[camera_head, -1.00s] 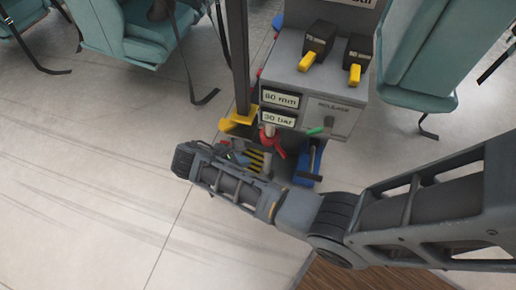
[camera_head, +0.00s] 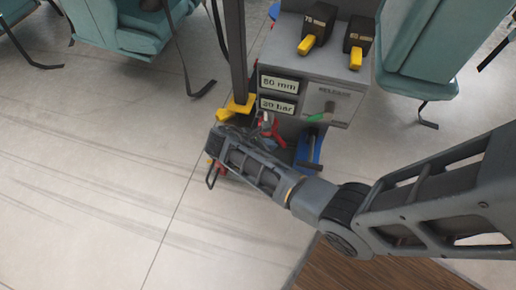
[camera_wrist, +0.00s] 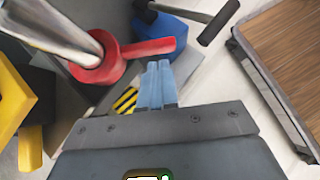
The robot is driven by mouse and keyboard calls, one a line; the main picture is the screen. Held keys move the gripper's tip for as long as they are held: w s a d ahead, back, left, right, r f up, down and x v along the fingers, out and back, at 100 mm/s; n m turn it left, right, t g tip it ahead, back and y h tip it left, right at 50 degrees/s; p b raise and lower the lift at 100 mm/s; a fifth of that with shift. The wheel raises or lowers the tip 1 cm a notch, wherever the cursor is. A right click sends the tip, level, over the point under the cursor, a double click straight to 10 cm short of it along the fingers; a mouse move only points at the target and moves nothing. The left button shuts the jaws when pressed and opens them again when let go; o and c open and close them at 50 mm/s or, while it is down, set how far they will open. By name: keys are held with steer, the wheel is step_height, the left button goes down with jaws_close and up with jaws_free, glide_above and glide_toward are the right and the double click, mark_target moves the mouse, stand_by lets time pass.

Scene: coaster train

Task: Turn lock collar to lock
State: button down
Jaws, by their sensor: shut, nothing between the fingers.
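The red lock collar (camera_wrist: 97,62) shows in the wrist view around a silver rod (camera_wrist: 52,28), with its red handle (camera_wrist: 148,48) pointing right. In the head view the red collar (camera_head: 270,128) is partly hidden behind my arm, below the pressure display. My gripper (camera_wrist: 157,68) is shut and empty. Its pale blue fingertips are just below the collar's handle in the wrist view; I cannot tell whether they touch it. In the head view the fingers are hidden behind my wrist.
A blue part with a dark-handled tool (camera_wrist: 180,28) lies beyond the handle. A yellow part (camera_wrist: 16,90) is at left. Teal seats (camera_head: 425,50) stand around.

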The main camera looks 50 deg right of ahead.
mark_target(281, 142)
steer(key=shift+s+d, duration=0.25)
steer(key=shift+d, duration=0.4)
steer(key=n+p, duration=0.1)
steer(key=p, duration=0.2)
steer(key=shift+s+d+r+t, duration=0.35)
steer(key=shift+s+t, duration=0.05)
steer(key=shift+s+d+n+t+h+p, duration=0.35)
steer(key=shift+n+p, duration=0.35)
steer(key=shift+p, duration=0.4)
steer(key=shift+s+d+f+p, duration=0.15)
steer(key=shift+d+f+p, duration=0.2)
steer(key=shift+d, duration=0.05)
steer(key=shift+a, duration=0.1)
